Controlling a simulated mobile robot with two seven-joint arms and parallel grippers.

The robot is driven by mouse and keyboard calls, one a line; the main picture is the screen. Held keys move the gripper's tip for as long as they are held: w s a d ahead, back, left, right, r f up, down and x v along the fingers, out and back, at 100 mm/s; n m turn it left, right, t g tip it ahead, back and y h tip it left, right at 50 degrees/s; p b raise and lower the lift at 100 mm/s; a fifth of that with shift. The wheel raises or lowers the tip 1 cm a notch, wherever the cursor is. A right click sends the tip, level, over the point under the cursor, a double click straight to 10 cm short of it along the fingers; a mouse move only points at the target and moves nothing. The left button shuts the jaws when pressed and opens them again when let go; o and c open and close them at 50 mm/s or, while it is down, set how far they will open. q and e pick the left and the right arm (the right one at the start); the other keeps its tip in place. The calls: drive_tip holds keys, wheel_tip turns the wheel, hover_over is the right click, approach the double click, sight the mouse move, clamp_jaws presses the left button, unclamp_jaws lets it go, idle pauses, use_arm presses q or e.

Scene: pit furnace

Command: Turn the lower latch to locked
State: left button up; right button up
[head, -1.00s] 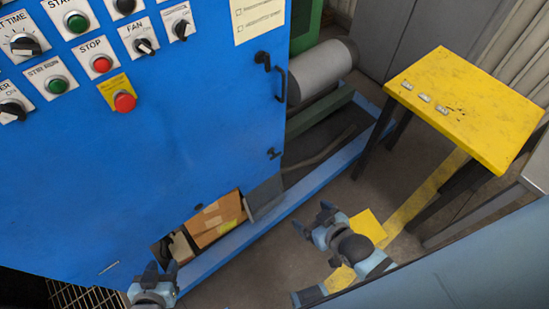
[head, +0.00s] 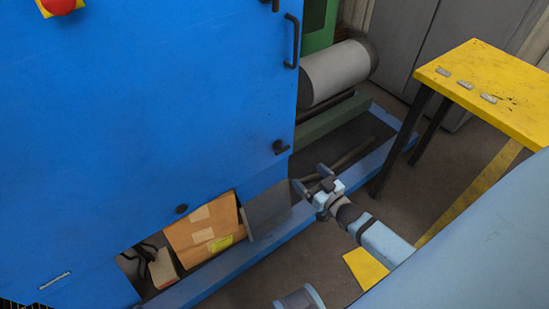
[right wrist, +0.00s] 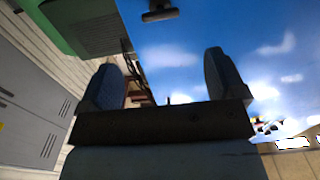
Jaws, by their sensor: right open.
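The lever seems to point right in the head view. My right gripper (head: 310,178) is open and empty, below and right of the lower latch and apart from it. In the right wrist view, its two fingers (right wrist: 165,80) stand wide apart with nothing between them. A dark latch (right wrist: 160,12) shows beyond them on the shiny blue door; I cannot tell which latch it is. My left gripper is out of view.
A black door handle (head: 292,40) stands above the lower latch. A cardboard box (head: 203,228) and a grey flap (head: 266,209) sit at the cabinet's foot. A grey cylinder (head: 333,75) lies behind the door edge. A yellow table (head: 490,90) stands at right.

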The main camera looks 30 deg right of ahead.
sight(284, 151)
drive_tip(key=w, duration=0.4)
drive_tip(key=w+b, duration=0.1)
drive_tip(key=w, duration=0.4)
drive_tip(key=w+a+b, duration=0.1)
drive_tip(key=w, duration=0.3)
drive_tip(key=shift+w, duration=0.3)
drive_tip(key=c, duration=0.9)
